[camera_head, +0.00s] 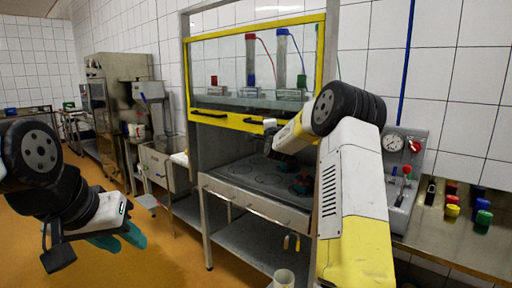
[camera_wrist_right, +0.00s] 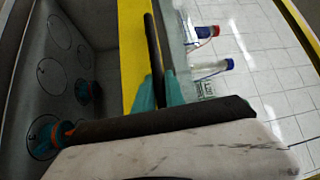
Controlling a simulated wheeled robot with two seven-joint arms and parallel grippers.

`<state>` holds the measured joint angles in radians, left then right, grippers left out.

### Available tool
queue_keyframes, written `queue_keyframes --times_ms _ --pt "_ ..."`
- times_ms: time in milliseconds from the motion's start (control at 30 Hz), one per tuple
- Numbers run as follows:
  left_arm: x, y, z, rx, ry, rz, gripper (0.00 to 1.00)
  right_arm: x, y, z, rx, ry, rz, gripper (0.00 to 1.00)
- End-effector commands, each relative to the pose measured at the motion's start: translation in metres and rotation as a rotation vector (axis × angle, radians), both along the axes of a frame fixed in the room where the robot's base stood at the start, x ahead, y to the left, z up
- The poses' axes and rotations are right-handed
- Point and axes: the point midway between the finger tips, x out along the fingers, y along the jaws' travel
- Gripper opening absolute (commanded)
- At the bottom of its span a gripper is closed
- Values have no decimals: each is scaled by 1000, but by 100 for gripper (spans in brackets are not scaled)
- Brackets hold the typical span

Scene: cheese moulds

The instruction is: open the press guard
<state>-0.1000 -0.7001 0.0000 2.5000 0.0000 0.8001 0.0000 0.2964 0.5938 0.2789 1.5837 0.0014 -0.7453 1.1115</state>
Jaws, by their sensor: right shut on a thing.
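The press guard (camera_head: 226,120) is a clear panel in a yellow frame on the press. Its lower rail stands above the grey press bed (camera_head: 236,186), with an open gap between. The rail has two dark handles, one at left (camera_head: 208,115) and one at right, partly behind my right arm. In the right wrist view, the teal fingertips of my right gripper (camera_wrist_right: 159,92) are shut on a dark handle bar (camera_wrist_right: 153,45) beside the yellow rail. In the head view that gripper is mostly hidden. My left gripper (camera_head: 119,238) is open and empty over the floor, away from the press.
Press cylinders (camera_head: 282,62) with red and blue parts show behind the panel. A white cup (camera_head: 284,278) is low in front. Orange floor is free at left.

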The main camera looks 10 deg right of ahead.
Motion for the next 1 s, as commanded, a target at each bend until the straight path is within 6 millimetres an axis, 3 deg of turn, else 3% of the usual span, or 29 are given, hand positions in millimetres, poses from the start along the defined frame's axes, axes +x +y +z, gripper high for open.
queue_keyframes --times_ms 33,100,300,833,867,900,933,1000 --pt "0 0 0 0 0 0 36 0 -1 20 0 -15 -3 0" --pt "0 0 0 0 0 0 36 0 -1 33 0 -13 -3 0" --pt "0 0 0 0 0 0 36 0 -1 58 0 -10 -4 0" --pt "0 0 0 0 0 0 36 0 -2 66 0 -7 -3 0" --pt "0 0 0 0 0 0 36 0 -2 66 0 -7 -3 20" --pt "0 0 0 0 0 0 36 0 -1 65 0 -6 -3 28" --pt "0 0 0 0 0 0 36 0 -1 65 0 -6 -3 34" --pt "0 0 0 0 0 0 36 0 -1 64 1 -4 -2 36"
